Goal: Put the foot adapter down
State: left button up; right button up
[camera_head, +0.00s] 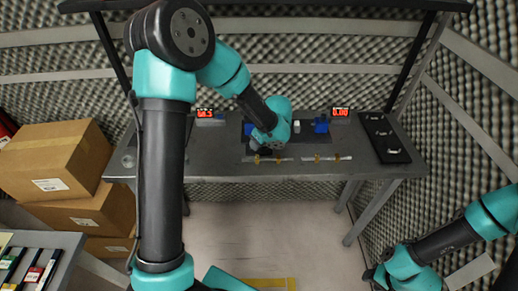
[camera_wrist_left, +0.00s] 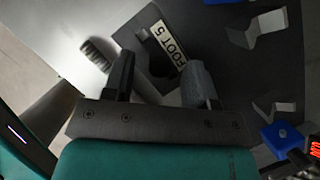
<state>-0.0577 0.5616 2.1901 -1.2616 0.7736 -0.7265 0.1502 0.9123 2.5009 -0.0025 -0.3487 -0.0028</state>
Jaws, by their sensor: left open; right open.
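A dark piece with a white label reading "FOOT 5" (camera_wrist_left: 168,46), which looks like the foot adapter, sits on the dark surface in the left wrist view. My left gripper (camera_wrist_left: 160,78) is open, with the dark piece between and just beyond its fingertips. I cannot tell whether a finger touches it. In the head view my left gripper (camera_head: 262,149) is low over the middle-left of the workbench (camera_head: 215,166), and my own arm hides the piece there. My right gripper (camera_head: 374,275) is open and empty at the lower right, away from the bench.
Slim rods (camera_head: 327,158) lie along the front edge. A black panel (camera_head: 385,138) is at the right end. Cardboard boxes (camera_head: 55,160) stand left. A ribbed grey part (camera_wrist_left: 98,53) is near the left finger.

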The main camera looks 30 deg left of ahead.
pick_arm(q)
jog(key=shift+x, duration=0.9)
jog(key=shift+r, duration=0.1)
grip_shut()
